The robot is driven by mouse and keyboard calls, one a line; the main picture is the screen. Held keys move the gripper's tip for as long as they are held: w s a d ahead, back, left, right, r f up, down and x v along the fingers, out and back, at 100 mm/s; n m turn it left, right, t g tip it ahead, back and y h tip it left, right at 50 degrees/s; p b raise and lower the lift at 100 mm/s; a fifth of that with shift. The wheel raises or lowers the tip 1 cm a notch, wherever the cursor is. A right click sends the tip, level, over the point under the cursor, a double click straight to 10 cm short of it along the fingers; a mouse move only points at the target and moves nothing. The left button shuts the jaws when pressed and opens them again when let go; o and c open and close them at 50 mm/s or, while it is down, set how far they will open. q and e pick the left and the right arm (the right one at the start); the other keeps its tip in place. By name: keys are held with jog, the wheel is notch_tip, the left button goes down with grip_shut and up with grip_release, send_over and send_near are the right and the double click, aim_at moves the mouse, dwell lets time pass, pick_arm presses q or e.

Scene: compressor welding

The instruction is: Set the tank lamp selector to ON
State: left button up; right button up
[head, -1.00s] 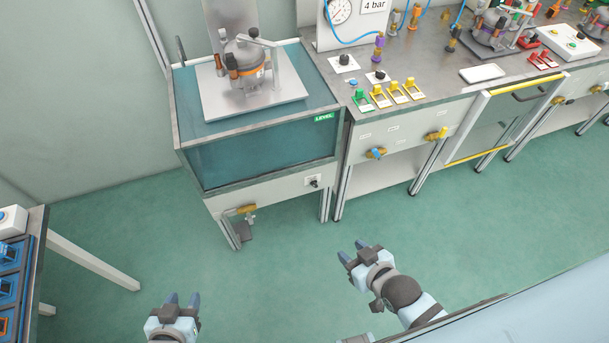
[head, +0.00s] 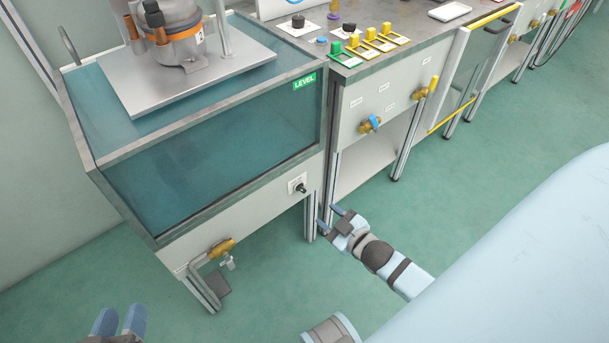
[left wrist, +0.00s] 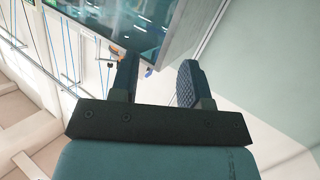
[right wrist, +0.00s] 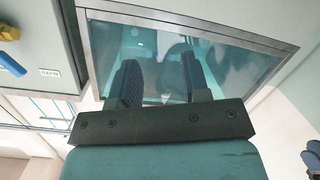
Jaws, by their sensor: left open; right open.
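The tank lamp selector, a small black knob on a white plate (head: 299,186), is on the pale front panel below the right end of the water tank (head: 215,170). Its setting is too small to read. My right gripper (head: 330,219) is open and empty, just right of and below the selector in the head view, apart from it. My left gripper (head: 120,318) is open and empty at the bottom left, well away from the selector. Both wrist views show spread fingers with nothing between them. I cannot make out the selector in either wrist view.
A brass valve (head: 221,249) sits below the tank panel. Right of the tank, a bench (head: 365,105) carries a blue-handled valve (head: 371,124), a yellow-handled valve (head: 428,88), black knobs and colored switches. Green floor (head: 265,290) is clear in front of the tank.

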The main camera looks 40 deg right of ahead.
jog(key=n+t+b, duration=0.1)
jog(key=t+b, duration=0.1)
jog(key=b, duration=0.7)
send_near(304, 191)
jog(key=s, duration=0.5)
jog(key=b, duration=0.1)
jog(key=w+b, duration=0.1)
jog(key=w, duration=0.3)
jog(key=w+b, duration=0.2)
jog(key=w, duration=0.3)
jog(key=w+a+b, duration=0.1)
jog(key=w+b, duration=0.1)
jog(key=w, duration=0.3)
jog(key=shift+w+r, duration=0.1)
pick_arm(q)
jog(key=f+m+t+h, duration=0.1)
jog(key=w+f+m, duration=0.1)
jog(key=f, duration=0.1)
jog(key=f+m+t+h, duration=0.1)
jog(key=m, duration=0.1)
jog(key=shift+w+d+f+t+h, duration=0.25)
jog(key=shift+t+h, duration=0.05)
pick_arm(e)
jog(key=shift+c, duration=0.4)
pick_arm(q)
jog(key=shift+r, duration=0.15)
pick_arm(e)
grip_shut()
